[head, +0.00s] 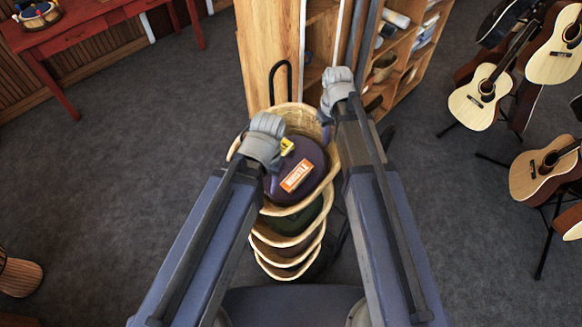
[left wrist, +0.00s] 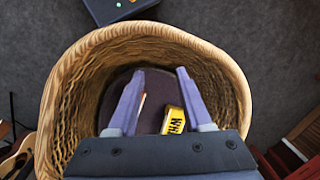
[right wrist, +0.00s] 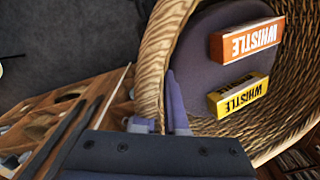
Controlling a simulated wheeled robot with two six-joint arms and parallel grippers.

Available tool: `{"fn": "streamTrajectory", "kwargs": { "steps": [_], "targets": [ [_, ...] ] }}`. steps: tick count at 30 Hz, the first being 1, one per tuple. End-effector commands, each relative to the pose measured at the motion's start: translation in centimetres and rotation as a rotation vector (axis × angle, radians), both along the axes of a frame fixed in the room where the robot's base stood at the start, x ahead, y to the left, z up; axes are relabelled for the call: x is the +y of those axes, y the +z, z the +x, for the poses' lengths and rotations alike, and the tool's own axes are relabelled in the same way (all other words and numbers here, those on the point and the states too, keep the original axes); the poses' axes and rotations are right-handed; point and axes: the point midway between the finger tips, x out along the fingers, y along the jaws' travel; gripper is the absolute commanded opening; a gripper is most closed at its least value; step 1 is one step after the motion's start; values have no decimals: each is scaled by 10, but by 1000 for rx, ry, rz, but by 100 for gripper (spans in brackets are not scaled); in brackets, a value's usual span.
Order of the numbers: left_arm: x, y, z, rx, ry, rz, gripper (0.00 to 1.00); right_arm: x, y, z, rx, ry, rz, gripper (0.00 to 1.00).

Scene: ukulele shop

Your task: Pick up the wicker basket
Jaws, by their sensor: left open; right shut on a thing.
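The wicker basket (head: 333,165) is the top one of a stack, its mouth facing up. It shows from above in the left wrist view (left wrist: 232,85) and in part in the right wrist view (right wrist: 285,75). Inside, on its dark bottom, lie an orange WHISTLE box (head: 297,176) and a yellow WHISTLE box (head: 286,146). My left gripper (left wrist: 160,72) is open, fingers apart, over the inside of the basket, holding nothing. My right gripper (right wrist: 174,78) is shut on the basket's rim, at the right side in the head view.
Several more baskets (head: 285,258) are nested below. A wooden shelf unit (head: 270,45) stands right behind the stack. Guitars on stands (head: 485,92) are at the right. A red table (head: 75,38) is at the back left. Grey floor at the left is clear, with a drum (head: 18,276) near the edge.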

Motion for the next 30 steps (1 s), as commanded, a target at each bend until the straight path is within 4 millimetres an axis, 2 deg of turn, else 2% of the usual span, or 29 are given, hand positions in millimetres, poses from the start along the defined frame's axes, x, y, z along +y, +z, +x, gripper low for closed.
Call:
{"fn": "streamTrajectory", "kwargs": {
  "steps": [23,30],
  "targets": [
    [0,0,0,0,0,0,50,-1,0,1,-3,-2,-4,0],
    [0,8,0,0,1,0,50,-1,8,1,-3,-2,-5,0]
  ]
}}
